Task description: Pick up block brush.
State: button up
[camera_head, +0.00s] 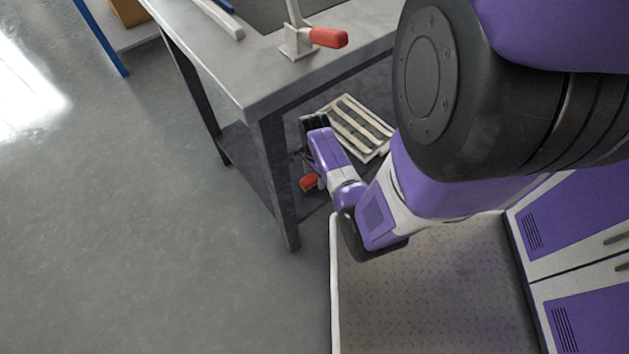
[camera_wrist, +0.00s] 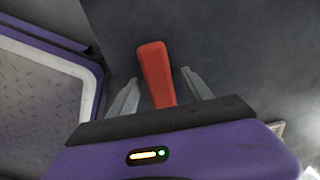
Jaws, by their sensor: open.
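A red handle (camera_wrist: 153,58) shows in the wrist view, lying between the two grey fingers of my gripper (camera_wrist: 160,76). The fingers are open, with a gap on each side of the handle. The rest of this object is hidden, so I cannot tell for sure that it is the block brush. In the head view a small red end (camera_head: 309,183) shows beside my gripper (camera_head: 304,163), which is low under the workbench, over its lower shelf. My own arm hides much of that area.
The metal workbench (camera_head: 265,90) stands above and left of my gripper, with its leg (camera_head: 277,185) close by. A red-handled metal fixture (camera_head: 328,38) is on its top. A striped, slatted item (camera_head: 352,125) lies on the lower shelf. Floor at left is clear.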

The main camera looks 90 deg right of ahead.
aim_at(315, 176)
jog(key=shift+r, duration=0.1)
jog(key=shift+c, duration=0.2)
grip_shut()
notch_tip(315, 176, up, 20)
jog(key=p, duration=0.9)
jog(key=c, duration=0.8)
grip_release()
jog(key=shift+c, duration=0.2)
jog(key=c, duration=0.3)
jog(key=shift+a, duration=0.1)
grip_shut()
